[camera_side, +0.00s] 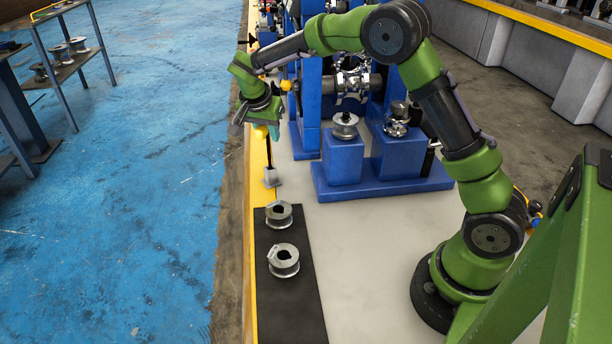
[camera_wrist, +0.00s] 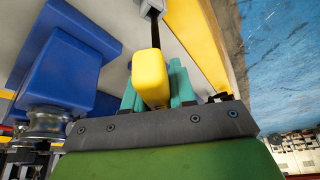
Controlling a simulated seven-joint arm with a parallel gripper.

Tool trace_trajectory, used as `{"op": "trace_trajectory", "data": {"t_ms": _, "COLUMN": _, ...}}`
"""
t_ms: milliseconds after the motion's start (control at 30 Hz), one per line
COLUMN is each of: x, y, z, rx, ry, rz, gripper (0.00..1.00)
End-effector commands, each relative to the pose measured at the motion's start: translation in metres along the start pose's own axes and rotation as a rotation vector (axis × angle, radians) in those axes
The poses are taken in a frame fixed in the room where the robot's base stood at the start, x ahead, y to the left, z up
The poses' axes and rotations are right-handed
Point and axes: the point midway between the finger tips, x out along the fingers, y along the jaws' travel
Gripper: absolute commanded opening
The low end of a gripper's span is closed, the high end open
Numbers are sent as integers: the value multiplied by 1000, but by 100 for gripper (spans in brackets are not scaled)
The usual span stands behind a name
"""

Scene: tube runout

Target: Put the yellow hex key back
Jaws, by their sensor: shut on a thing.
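The yellow hex key has a yellow handle (camera_side: 261,132) and a thin dark shaft. My gripper (camera_side: 258,122) is shut on the yellow handle, with the shaft pointing down. In the wrist view the handle (camera_wrist: 150,75) sits between the teal fingers (camera_wrist: 153,92). Below it is a small grey holder block (camera_side: 271,178) at the table's left edge. The shaft's lower end meets the top of the block, which also shows at the top of the wrist view (camera_wrist: 155,8). I cannot tell how deep the tip sits in it.
Two metal spools (camera_side: 279,214) (camera_side: 284,260) rest on a black mat (camera_side: 292,318) in front of the holder. To the right stands a blue fixture (camera_side: 345,165) with metal parts on its blocks. A yellow edge strip (camera_side: 258,190) borders the table; blue floor lies beyond.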

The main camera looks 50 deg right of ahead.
Motion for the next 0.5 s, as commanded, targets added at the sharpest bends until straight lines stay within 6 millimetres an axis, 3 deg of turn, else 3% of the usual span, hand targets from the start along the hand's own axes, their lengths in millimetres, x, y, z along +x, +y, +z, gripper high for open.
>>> {"op": "trace_trajectory", "data": {"t_ms": 500, "x": 24, "y": 0, "z": 10, "rx": 1, "ry": -1, "rz": 1, "gripper": 0}}
